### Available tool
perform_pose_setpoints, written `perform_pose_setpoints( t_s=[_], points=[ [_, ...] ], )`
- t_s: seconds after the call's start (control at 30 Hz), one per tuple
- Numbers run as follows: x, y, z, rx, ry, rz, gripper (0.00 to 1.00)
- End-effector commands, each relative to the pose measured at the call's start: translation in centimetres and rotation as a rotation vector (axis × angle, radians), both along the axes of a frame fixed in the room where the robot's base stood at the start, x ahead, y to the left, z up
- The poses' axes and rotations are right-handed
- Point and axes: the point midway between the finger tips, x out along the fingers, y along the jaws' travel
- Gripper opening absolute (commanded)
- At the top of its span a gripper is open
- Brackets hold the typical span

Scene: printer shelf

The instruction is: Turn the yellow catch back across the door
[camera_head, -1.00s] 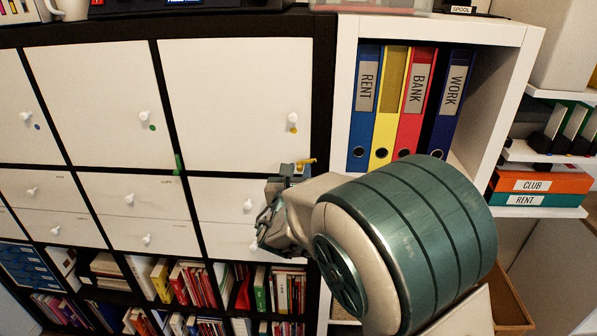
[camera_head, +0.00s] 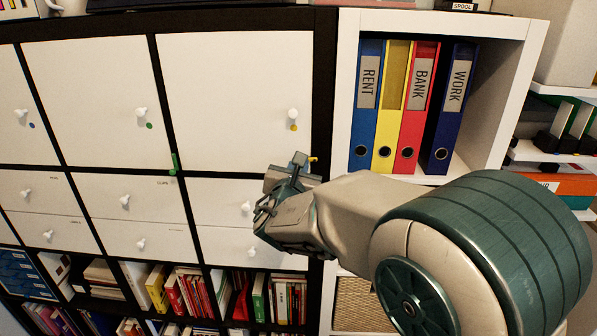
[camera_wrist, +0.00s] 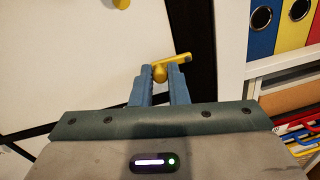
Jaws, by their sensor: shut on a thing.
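The yellow catch (camera_wrist: 182,59) is at the lower right corner of the upper white door (camera_wrist: 65,55), by the dark frame. In the wrist view its bar points right and slightly up, away from the door panel. My gripper (camera_wrist: 160,74) is shut on the catch, with a blue-grey finger on each side of its rounded end. In the head view the door (camera_head: 235,85) lies flat in the frame, with a white knob and a yellow dot. There the catch (camera_head: 314,159) shows only as a small yellow tip beside my gripper (camera_head: 300,160), which hides the rest.
A green catch (camera_head: 175,163) stands upright by the neighbouring door (camera_head: 95,100). White drawers (camera_head: 225,205) lie just below my gripper. A white shelf (camera_head: 430,25) with several binders stands close on the right.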

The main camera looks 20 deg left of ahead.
Motion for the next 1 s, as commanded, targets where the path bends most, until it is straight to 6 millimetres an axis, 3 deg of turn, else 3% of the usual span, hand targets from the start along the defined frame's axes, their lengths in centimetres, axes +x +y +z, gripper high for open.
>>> perform_pose_setpoints(
  t_s=[0.13,0.17,0.2,0.23,0.63,0.77,1.0],
  points=[
    [0.0,0.1,0.1,0.000,0.000,0.002,0.00],
    [0.0,0.1,0.1,0.000,0.000,0.002,0.22],
    [0.0,0.1,0.1,-0.001,-0.001,0.002,0.34],
    [0.0,0.1,0.1,-0.001,-0.001,0.002,0.36],
    [-0.9,-0.1,0.1,0.000,-0.001,0.002,0.36],
    [-3.1,-0.4,0.0,0.000,-0.002,0.004,0.36],
    [-8.6,-1.1,0.2,0.000,-0.002,0.004,0.36]
  ],
)
